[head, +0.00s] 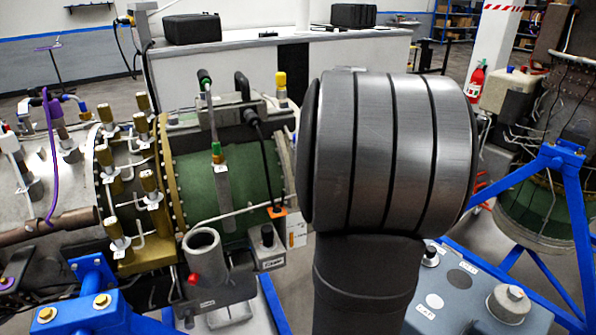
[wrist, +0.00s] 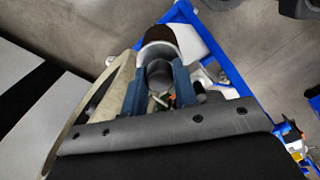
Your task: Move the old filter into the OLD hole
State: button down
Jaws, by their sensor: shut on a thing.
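In the wrist view, my gripper (wrist: 160,88) has its two blue-grey fingers shut on a round grey piece, which I take for the old filter (wrist: 159,70). Its upper part is dark brown with a pale rim. In the head view my large grey arm link blocks the middle, so neither the gripper nor the filter shows there. A blue-grey panel (head: 455,318) at the lower right carries round spots and small white labels, too small to read surely. I cannot tell which spot is the OLD hole. An open grey cylindrical housing (head: 202,250) with a red knob stands left of my arm.
A silver round part with a knob (head: 508,303) stands on the panel's right side. The green turbine body (head: 212,180) with brass fittings fills the left. Blue stand beams (head: 570,210) rise at the right. A white counter (head: 240,70) is behind.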

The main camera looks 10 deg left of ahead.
jog(key=s+d+f+m, duration=0.1)
jog(key=d+f+m, duration=0.2)
jog(key=d, duration=0.7)
jog(key=s+d+f+m, duration=0.2)
jog(key=d+f, duration=0.1)
jog(key=d, duration=0.8)
jog(key=s+d+f+m, duration=0.1)
jog(key=d+f+m, duration=0.2)
jog(key=d, duration=0.8)
jog(key=shift+s+f+m, duration=0.2)
jog(key=shift+m, duration=0.1)
jog(key=shift+f, duration=0.15)
jog(key=shift+f, duration=0.2)
jog(key=shift+f, duration=0.15)
jog(key=shift+f, duration=0.5)
jog(key=shift+f, duration=2.25)
